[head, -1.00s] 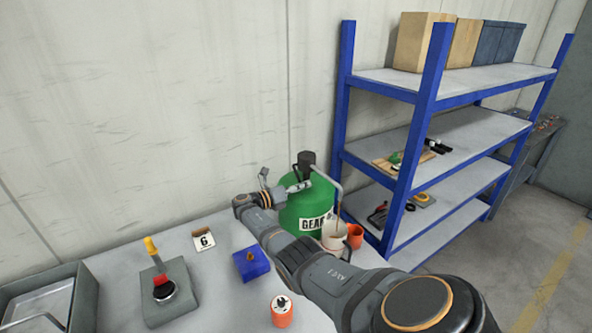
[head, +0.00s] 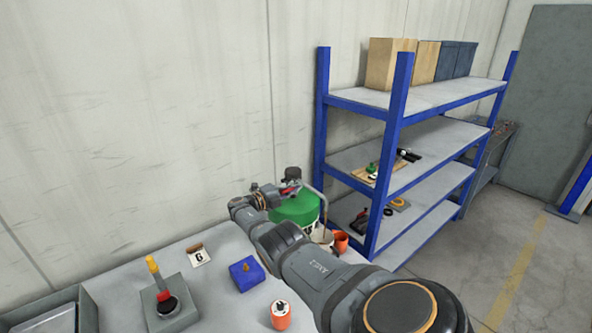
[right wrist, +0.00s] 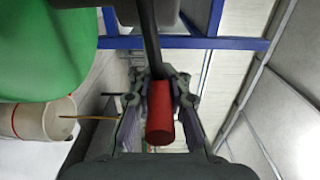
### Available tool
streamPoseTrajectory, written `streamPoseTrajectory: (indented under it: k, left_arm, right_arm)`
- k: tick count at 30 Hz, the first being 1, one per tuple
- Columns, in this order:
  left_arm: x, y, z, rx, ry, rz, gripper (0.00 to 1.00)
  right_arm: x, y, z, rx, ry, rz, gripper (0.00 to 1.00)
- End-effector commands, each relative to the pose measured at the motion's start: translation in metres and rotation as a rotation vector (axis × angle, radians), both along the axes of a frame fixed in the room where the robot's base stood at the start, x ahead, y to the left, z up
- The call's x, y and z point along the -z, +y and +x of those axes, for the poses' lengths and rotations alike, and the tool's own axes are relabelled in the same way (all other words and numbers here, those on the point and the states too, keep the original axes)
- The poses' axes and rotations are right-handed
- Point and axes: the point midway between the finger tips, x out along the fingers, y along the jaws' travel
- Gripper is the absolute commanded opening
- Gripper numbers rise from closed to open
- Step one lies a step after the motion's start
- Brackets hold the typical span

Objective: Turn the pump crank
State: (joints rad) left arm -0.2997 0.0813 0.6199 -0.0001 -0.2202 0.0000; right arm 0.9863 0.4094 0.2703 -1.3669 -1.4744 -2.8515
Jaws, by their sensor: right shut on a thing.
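The green drum (head: 297,208) stands at the back right of the table, and its dark pump head (head: 293,173) rises above it. In the right wrist view, the pump's dark crank arm (right wrist: 149,45) ends in a red cylindrical handle (right wrist: 159,115). My right gripper (right wrist: 159,88) is shut on this red handle, a finger on each side. In the head view my right gripper (head: 283,191) is beside the pump head, above the drum, with a bit of red at its tip. The drum fills the upper left of the wrist view. My left gripper is out of view.
A white cup (head: 322,236) and an orange cup (head: 341,242) stand right of the drum. A blue block (head: 246,273), an orange-red canister (head: 281,315) and a grey block with a yellow-tipped handle (head: 168,308) are on the table. Blue-framed shelving (head: 393,150) stands to the right.

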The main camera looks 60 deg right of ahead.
Motion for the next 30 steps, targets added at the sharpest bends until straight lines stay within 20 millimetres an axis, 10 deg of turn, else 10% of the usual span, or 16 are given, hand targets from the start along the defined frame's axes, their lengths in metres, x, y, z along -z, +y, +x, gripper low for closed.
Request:
streamPoseTrajectory:
  k: [29,30]
  left_arm:
    - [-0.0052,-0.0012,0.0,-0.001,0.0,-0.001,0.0]
    - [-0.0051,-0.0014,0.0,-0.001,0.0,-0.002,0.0]
  right_arm:
    - [-0.011,0.0008,0.0058,-0.009,0.112,0.036,0.0]
    - [-0.011,0.0008,0.0058,-0.009,0.112,0.036,0.16]
